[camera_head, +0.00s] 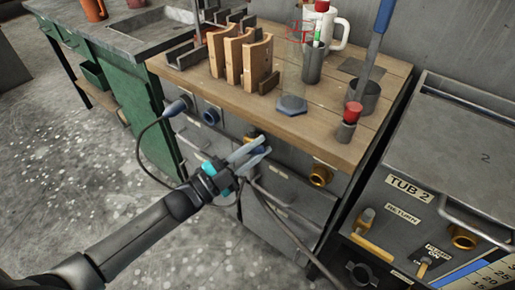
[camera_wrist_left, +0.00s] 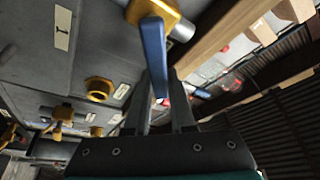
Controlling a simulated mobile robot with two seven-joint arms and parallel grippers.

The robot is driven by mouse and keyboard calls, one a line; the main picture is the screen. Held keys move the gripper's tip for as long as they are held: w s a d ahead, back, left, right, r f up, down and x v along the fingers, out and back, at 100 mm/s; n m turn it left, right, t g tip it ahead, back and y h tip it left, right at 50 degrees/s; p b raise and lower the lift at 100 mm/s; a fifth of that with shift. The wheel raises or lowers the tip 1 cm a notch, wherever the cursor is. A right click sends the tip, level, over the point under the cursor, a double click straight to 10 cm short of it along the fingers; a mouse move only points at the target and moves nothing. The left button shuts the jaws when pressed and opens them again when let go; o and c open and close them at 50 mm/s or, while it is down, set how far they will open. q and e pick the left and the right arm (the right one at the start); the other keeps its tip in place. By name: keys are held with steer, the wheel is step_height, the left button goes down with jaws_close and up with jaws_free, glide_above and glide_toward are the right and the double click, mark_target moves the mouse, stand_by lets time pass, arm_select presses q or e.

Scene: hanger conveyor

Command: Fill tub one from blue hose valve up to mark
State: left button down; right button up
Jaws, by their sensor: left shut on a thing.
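My left gripper (camera_head: 254,152) reaches up to the grey cabinet front under the wooden bench top. It is shut on the blue valve handle (camera_wrist_left: 153,55), which hangs from a brass valve body (camera_wrist_left: 160,12) in the left wrist view. In the head view the fingers hide most of this handle, and a bit of brass (camera_head: 256,137) shows behind them. A plate marked 1 (camera_wrist_left: 62,28) is on the grey front in the left wrist view. I cannot make out a water level or mark for tub one. My right gripper is not in view.
Tub 2 (camera_head: 408,190), with a brass fitting (camera_head: 462,238), stands at the right. Another brass fitting (camera_head: 320,175) sticks out right of my gripper. A dark hose (camera_head: 290,232) hangs below. The wooden bench top (camera_head: 300,125) holds wooden blocks and cups. The floor at left is clear.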

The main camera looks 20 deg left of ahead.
arm_select(q)
steer(key=c, duration=0.8)
jaws_free()
steer(key=shift+o, duration=0.2)
steer(key=shift+s, duration=0.1)
steer(key=shift+s+a+f, duration=0.15)
steer(key=shift+s+a, duration=0.15)
steer(key=p+v, duration=0.2)
steer(key=v, duration=1.2)
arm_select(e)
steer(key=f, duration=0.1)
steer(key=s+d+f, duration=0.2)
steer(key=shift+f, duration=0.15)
arm_select(q)
steer(key=shift+s, duration=0.1)
